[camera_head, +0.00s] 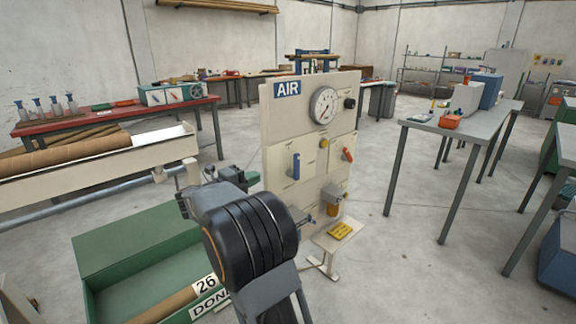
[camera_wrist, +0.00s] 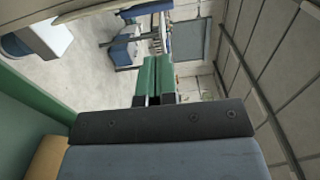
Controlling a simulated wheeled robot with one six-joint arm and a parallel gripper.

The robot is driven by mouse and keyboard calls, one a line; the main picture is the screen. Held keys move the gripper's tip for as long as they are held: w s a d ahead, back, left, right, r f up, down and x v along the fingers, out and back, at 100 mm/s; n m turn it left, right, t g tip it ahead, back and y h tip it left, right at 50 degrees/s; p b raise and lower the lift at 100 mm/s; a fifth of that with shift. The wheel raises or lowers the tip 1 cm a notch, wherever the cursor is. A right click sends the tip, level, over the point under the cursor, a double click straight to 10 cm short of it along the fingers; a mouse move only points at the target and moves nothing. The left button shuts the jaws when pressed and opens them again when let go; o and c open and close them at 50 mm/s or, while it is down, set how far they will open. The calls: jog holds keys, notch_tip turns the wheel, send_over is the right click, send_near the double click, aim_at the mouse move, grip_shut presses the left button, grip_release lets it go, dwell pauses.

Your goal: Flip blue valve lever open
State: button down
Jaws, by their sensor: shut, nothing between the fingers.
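The blue valve lever (camera_head: 296,166) stands upright on the beige AIR panel (camera_head: 275,130), on its left half below the AIR label. Nothing covers it in the head view. My gripper (camera_head: 252,177) is just left of the panel, at about the lever's height in the picture, and appears apart from the lever. Its green fingers (camera_wrist: 154,78) are together and empty in the wrist view. I cannot make out the lever for sure in the wrist view.
The panel also carries a gauge (camera_head: 324,105), an orange-red lever (camera_head: 347,154) and a yellow knob (camera_head: 324,143). A green bin (camera_head: 120,240) holding a cardboard tube lies below left. A grey table (camera_head: 470,118) stands right, with open floor between.

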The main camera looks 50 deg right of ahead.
aim_at(294, 161)
jog(key=shift+d, duration=0.1)
jog(key=d, duration=0.9)
jog(key=s+d, duration=0.1)
jog(key=d, duration=0.3)
jog(key=shift+d+b, duration=0.4)
